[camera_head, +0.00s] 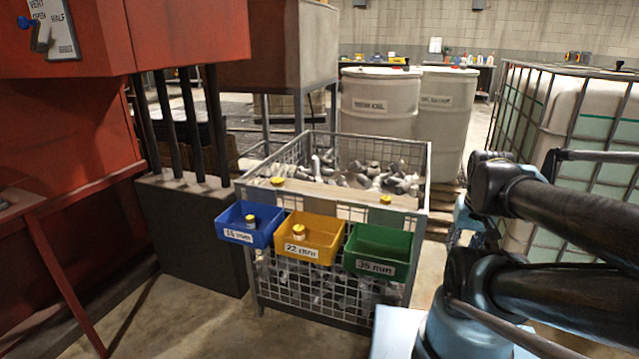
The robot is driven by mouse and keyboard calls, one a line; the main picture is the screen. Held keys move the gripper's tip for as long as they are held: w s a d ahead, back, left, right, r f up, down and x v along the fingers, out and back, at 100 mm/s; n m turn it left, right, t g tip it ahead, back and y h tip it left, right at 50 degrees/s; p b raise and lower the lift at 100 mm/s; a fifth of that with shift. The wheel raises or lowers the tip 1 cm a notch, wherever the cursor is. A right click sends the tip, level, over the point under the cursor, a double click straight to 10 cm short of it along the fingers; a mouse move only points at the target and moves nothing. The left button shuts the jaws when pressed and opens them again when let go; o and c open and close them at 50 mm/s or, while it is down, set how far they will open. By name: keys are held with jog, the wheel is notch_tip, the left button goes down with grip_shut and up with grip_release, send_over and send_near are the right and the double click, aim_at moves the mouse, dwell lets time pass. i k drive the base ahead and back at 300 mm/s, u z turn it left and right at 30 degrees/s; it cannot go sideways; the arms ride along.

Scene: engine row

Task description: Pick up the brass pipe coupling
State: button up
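Small brass-yellow pieces that look like couplings show at the wire cage. One (277,181) sits on the board at the cage's front, toward the left. Another (385,199) sits on the same board toward the right, above the green bin. A third (250,220) stands in the blue bin (238,237), and one more (298,231) stands in the yellow bin (318,254). The pieces are too small to tell their exact shape. My arm's dark links and joints are at the right, apart from the cage. My gripper is not in view.
The wire cage (335,303) holds grey pipe fittings (365,176). A green bin (377,246), marked 35 mm, looks empty. Blue reads 16 mm, yellow 22 mm. Red machinery (75,130) stands left. White drums (380,115) and a caged tank (590,120) stand behind.

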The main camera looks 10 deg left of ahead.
aim_at(278, 182)
jog(key=z, duration=2)
jog(key=k, duration=1.85)
jog(key=u, duration=1.9)
jog(key=i, duration=0.9)
